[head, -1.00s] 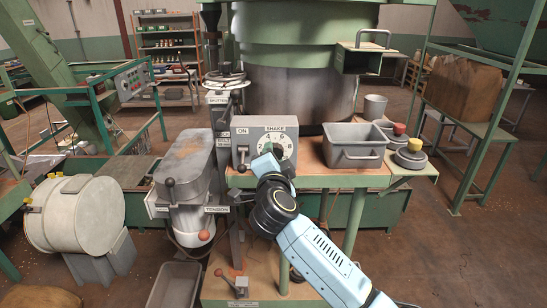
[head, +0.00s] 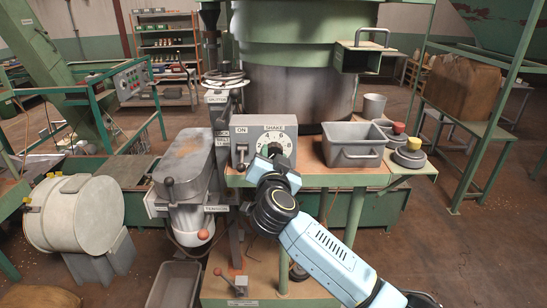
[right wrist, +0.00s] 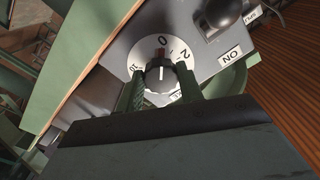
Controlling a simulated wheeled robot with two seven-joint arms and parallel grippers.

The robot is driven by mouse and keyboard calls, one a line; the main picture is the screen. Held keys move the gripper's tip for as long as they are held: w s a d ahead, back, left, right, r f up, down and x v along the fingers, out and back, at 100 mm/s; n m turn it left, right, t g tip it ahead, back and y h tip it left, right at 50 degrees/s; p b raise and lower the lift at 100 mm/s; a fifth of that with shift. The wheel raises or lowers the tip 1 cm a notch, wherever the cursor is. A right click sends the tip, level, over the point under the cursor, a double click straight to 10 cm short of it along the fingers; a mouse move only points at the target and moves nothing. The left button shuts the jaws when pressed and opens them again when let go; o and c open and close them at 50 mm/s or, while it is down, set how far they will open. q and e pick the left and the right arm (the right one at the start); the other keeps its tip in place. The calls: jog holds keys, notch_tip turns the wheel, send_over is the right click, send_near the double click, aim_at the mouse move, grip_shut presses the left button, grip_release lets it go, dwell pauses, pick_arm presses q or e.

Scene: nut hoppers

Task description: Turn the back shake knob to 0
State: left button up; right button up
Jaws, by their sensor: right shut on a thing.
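The back shake knob (right wrist: 160,80) is dark and round, on a white dial in the right wrist view. The dial's 0 is just above the knob, the 2 to the right and the 10 to the left. A reddish mark lies between knob and 0, and a pale line shows on the knob's face. My right gripper (right wrist: 162,88) has one finger on each side of the knob and is shut on it. In the head view my right gripper (head: 268,164) covers the dial's lower part. My left gripper is not in view.
The grey shake box (head: 240,131) carries an ON lever (head: 241,155) close left of the dial. A grey bin (head: 354,145) stands right of it on the bench, with weights (head: 408,153) beyond. A splitter post (head: 217,130) stands to the left.

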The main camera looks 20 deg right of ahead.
dwell(0.3)
jog(key=o, duration=1)
jog(key=b+v, duration=0.1)
jog(key=v, duration=1.2)
jog(key=shift+s, duration=0.2)
